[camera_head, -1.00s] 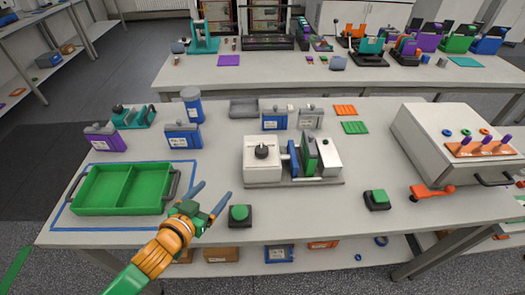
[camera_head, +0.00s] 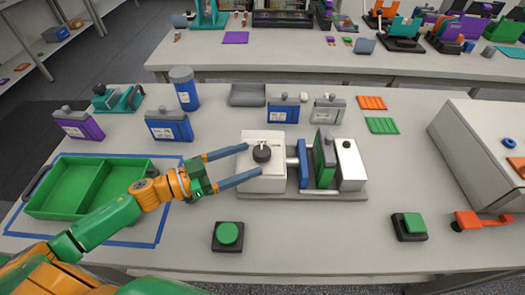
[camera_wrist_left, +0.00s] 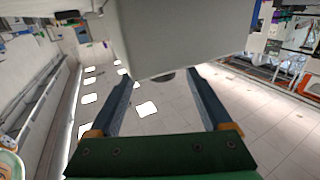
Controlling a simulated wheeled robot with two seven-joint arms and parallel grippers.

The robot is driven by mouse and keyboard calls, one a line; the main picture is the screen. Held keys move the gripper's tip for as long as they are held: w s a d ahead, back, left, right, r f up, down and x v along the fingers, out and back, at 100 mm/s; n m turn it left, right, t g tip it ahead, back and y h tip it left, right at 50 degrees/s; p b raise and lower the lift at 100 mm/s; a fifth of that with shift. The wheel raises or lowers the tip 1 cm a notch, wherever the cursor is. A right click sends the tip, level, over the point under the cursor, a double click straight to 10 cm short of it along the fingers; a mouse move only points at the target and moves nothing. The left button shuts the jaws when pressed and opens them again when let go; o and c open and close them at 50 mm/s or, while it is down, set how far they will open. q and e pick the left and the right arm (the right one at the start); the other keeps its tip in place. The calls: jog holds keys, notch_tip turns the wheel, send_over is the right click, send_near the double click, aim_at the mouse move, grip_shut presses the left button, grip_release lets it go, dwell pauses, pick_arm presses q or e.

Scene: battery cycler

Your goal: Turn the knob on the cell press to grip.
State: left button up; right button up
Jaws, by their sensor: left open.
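The cell press (camera_head: 264,184) stands on the table, a white block with a black round knob (camera_head: 261,153) on top. It also has a blue plate, a green slab and a second white block on a grey base. My left gripper (camera_head: 252,160) comes in from the left at the white block, its blue fingers open and spread to either side near the knob. I cannot tell whether they touch it. In the left wrist view the pale block (camera_wrist_left: 185,30) fills the top middle, with a small dark piece, likely the knob (camera_wrist_left: 167,76), between the fingers. My right gripper is out of view.
A green tray (camera_head: 85,184) lies under my left arm. A green button (camera_head: 228,233) stands in front of the press, another (camera_head: 411,224) to its right. Blue containers (camera_head: 169,126) stand behind left. A large white box (camera_head: 480,150) stands at right.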

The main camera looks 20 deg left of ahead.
aim_at(253, 158)
pick_arm(q)
jog(key=x, duration=0.4)
jog(key=shift+a+p, duration=0.1)
jog(key=shift+p, duration=0.3)
jog(key=shift+w+d+f, duration=0.1)
jog(key=shift+w+d, duration=0.2)
jog(key=shift+d, duration=0.1)
jog(key=shift+c, duration=0.2)
